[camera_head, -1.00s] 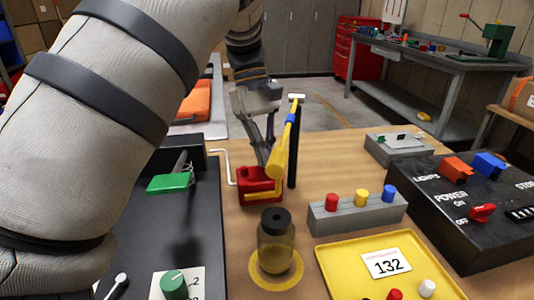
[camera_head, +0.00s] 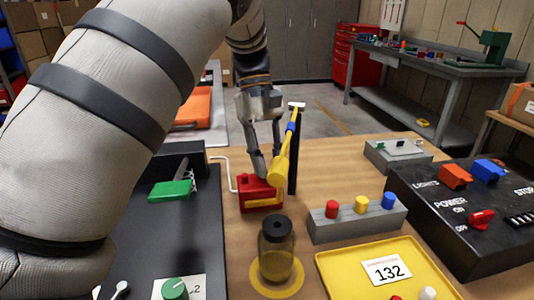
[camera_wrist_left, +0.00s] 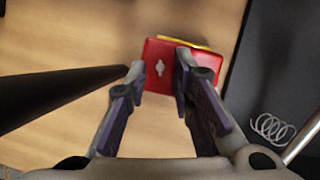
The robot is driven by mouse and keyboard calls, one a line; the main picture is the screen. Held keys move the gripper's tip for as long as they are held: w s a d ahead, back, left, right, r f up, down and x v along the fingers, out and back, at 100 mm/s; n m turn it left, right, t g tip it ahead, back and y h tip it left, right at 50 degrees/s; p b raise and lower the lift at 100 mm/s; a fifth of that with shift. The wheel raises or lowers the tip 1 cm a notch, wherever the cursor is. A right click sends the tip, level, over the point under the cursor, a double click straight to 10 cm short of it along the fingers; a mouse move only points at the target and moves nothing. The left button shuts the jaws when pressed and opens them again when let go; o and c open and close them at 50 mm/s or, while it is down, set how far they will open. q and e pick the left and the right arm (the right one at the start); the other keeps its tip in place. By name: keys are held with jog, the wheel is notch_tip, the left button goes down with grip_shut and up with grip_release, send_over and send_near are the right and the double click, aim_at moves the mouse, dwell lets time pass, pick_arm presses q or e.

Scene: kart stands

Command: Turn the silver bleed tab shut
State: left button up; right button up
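The silver bleed tab (camera_wrist_left: 160,67) is a small pale piece on top of the red block (camera_wrist_left: 156,85) in the left wrist view. The red block also shows in the head view (camera_head: 257,192), on the wooden table; the tab cannot be made out there. My left gripper (camera_wrist_left: 160,66) is open, its two fingertips on either side of the tab with gaps between; whether they touch the block cannot be told. In the head view my left gripper (camera_head: 266,166) points down over the block. My right gripper is not in view.
A yellow lever (camera_head: 281,168) and a black post (camera_head: 293,160) stand close beside the gripper. A fluid bottle (camera_head: 276,250) stands in front of the block. A grey button block (camera_head: 355,225) and a yellow tray (camera_head: 345,280) lie to the right.

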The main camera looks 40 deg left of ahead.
pick_arm(q)
jog(key=v, duration=1.1)
jog(key=shift+a+r, duration=0.2)
jog(key=shift+r, duration=0.15)
